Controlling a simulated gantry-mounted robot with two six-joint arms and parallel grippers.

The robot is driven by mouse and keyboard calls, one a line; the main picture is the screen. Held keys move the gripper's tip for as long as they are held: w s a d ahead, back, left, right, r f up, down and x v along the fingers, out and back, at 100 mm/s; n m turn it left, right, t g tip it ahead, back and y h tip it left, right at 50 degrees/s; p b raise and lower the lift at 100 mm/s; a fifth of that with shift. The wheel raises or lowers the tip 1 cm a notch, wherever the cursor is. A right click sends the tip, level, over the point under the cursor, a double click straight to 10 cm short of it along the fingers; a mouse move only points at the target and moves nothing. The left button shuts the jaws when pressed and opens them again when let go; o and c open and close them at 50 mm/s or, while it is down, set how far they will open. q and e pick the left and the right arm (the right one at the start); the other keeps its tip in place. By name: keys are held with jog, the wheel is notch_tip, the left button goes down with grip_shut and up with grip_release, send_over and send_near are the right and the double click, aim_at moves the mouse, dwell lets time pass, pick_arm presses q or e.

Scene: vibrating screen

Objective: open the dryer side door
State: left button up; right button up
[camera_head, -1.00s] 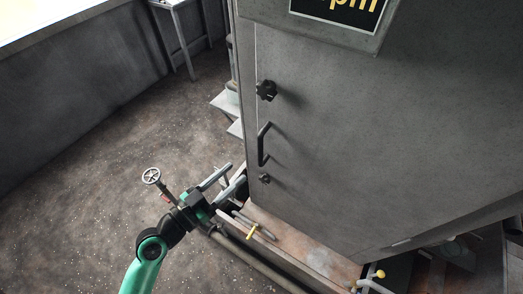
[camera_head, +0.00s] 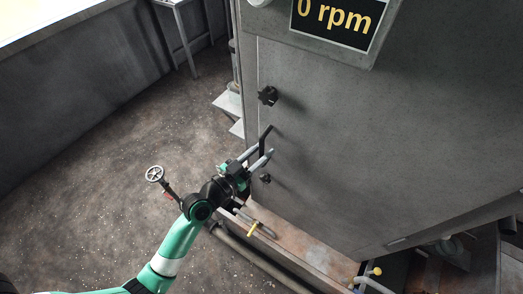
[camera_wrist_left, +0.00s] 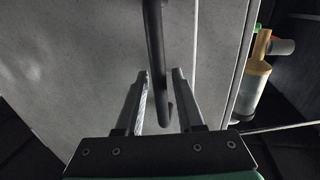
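The grey dryer side door (camera_head: 390,140) appears shut in the head view. Its dark bar handle (camera_head: 266,136) is near the door's left edge, between an upper black knob (camera_head: 268,96) and a lower black knob (camera_head: 265,178). My left gripper (camera_head: 263,150) is at the lower part of the handle. In the left wrist view, the open fingers (camera_wrist_left: 160,72) stand on either side of the handle (camera_wrist_left: 155,40), with a gap to each finger. The lower handle end shows between them. My right gripper is in neither view.
A sign (camera_head: 338,18) reading "0 rpm" is above the door. A ledge with a yellow-tipped lever (camera_head: 253,229) lies below. The floor (camera_head: 90,180) at left is mostly clear.

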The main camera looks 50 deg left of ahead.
pick_arm(q)
grip_shut()
dwell(1.2)
